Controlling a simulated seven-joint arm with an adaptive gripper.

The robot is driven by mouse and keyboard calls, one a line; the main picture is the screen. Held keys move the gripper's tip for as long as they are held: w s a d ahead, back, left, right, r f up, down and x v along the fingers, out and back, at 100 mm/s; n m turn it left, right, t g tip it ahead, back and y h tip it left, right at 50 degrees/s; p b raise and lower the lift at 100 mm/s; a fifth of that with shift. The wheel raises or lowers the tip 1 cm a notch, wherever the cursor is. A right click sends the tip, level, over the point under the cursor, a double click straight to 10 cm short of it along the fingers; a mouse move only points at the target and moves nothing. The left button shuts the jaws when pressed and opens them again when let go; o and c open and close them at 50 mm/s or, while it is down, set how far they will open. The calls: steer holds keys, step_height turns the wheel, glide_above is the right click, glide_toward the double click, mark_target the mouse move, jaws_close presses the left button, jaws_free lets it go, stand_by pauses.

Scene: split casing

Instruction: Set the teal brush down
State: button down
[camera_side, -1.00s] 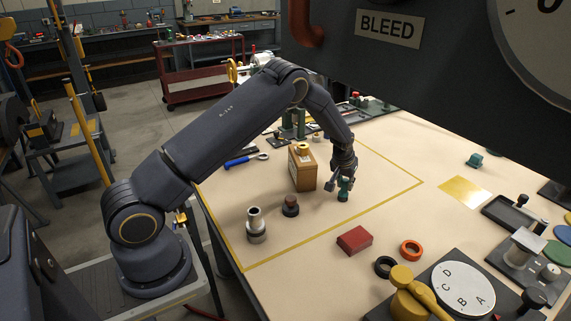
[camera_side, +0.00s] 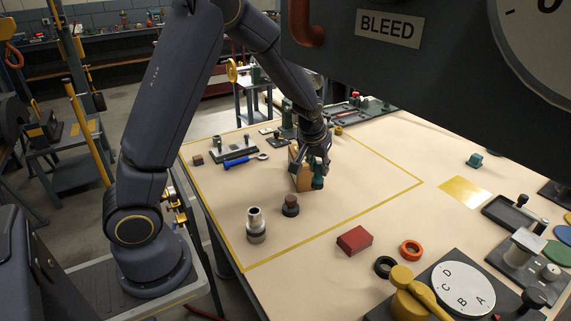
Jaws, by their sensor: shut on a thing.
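The teal brush (camera_side: 318,182) is upright between the fingers of my gripper (camera_side: 317,164), which is shut on it. The fingers hide its upper part. The brush is close to the bench top, inside the yellow tape outline; I cannot tell whether its lower end touches the surface. It overlaps the right side of a tan box in the picture, and I cannot tell whether they touch.
The tan box (camera_side: 300,182) is partly hidden by my gripper. A red block (camera_side: 354,239) lies nearer the camera. The taped area to the right is clear.

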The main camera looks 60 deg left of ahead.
steer(key=shift+s+n, duration=0.35)
steer(key=shift+n, duration=0.15)
steer(key=s+a+n+g+y, duration=0.1)
steer(key=s+a+n+g, duration=0.1)
steer(key=s+a+n, duration=0.5)
steer(key=s+a+n+g, duration=0.2)
steer(key=s+a+n, duration=0.15)
steer(key=s, duration=0.85)
steer(key=s+a+n+g+y, duration=0.1)
steer(key=s+a+n+g, duration=0.1)
steer(key=s+a+n, duration=0.55)
steer(key=shift+w+a+f+m, duration=0.35)
steer(key=shift+w+a+f, duration=0.95)
steer(key=shift+f, duration=0.8)
steer(key=shift+w+a+f+m, duration=0.4)
steer(key=shift+w+a+f, duration=0.5)
steer(key=shift+w+f, duration=0.95)
steer(key=shift+w+a+f+m, duration=0.35)
steer(key=shift+w+a+f, duration=0.8)
steer(key=shift+f, duration=1.25)
